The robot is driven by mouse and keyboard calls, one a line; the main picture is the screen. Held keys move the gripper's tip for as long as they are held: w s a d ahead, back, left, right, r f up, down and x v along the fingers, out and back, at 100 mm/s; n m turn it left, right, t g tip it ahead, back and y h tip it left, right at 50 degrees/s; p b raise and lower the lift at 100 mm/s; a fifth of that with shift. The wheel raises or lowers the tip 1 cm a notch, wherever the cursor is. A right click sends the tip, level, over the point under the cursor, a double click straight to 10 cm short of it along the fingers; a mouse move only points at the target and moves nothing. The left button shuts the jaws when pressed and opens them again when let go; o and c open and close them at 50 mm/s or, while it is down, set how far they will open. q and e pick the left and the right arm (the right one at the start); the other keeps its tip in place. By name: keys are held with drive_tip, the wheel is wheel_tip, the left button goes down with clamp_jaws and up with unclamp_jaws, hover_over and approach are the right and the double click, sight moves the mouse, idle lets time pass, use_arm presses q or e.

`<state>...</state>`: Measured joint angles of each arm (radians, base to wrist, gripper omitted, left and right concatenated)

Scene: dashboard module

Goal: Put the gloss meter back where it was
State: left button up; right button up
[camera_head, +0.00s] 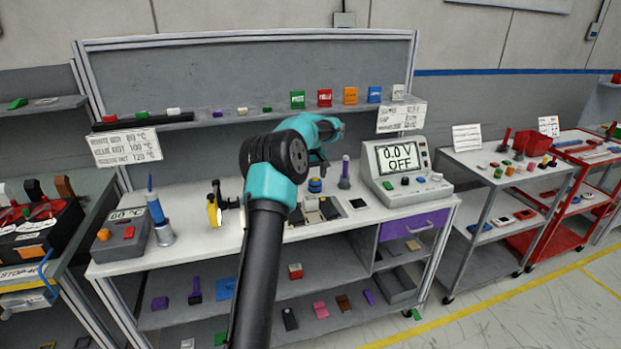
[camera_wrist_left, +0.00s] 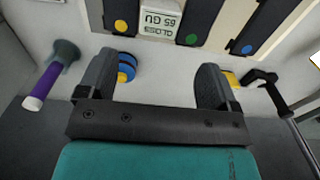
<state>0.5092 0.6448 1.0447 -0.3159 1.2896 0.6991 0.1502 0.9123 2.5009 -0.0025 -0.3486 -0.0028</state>
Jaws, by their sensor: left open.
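The likely gloss meter is a white display reading "65 GU" (camera_wrist_left: 160,20), upside down at the top of the left wrist view. "GLOSS" is printed beside it, between dark strips with coloured dots. In the head view this group of dark and pale panels (camera_head: 329,209) lies on the bench, partly behind my arm. My left gripper (camera_wrist_left: 157,60) is open and empty, its fingers apart on the near side of the display. In the head view it shows small and dark (camera_head: 320,166) above the bench. My right gripper is not in view.
A blue and yellow round piece (camera_wrist_left: 126,68) stands beside one finger. A purple-handled tool (camera_wrist_left: 50,80) stands to the left. A black and yellow tool (camera_wrist_left: 268,86) is on the right. A meter reading "0.0 V OFF" (camera_head: 400,165) stands at the bench's right.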

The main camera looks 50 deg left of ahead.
use_arm(q)
drive_tip(key=shift+o, duration=0.4)
wheel_tip(320, 180, up, 5)
drive_tip(key=y, duration=0.2)
hover_over(311, 198)
drive_tip(key=s+d, duration=0.1)
drive_tip(key=d, duration=0.2)
drive_tip(key=shift+s+a+r+t, duration=0.15)
drive_tip(key=shift+a+t, duration=0.1)
drive_tip(key=shift+t, duration=0.15)
drive_tip(key=shift+h, duration=0.3)
drive_tip(key=f, duration=0.3)
drive_tip(key=a+f, duration=0.1)
drive_tip(key=f, duration=0.7)
drive_tip(key=shift+w+a, duration=0.3)
drive_tip(key=shift+w, duration=0.1)
drive_tip(key=shift+f, duration=0.55)
drive_tip(key=shift+a, duration=0.1)
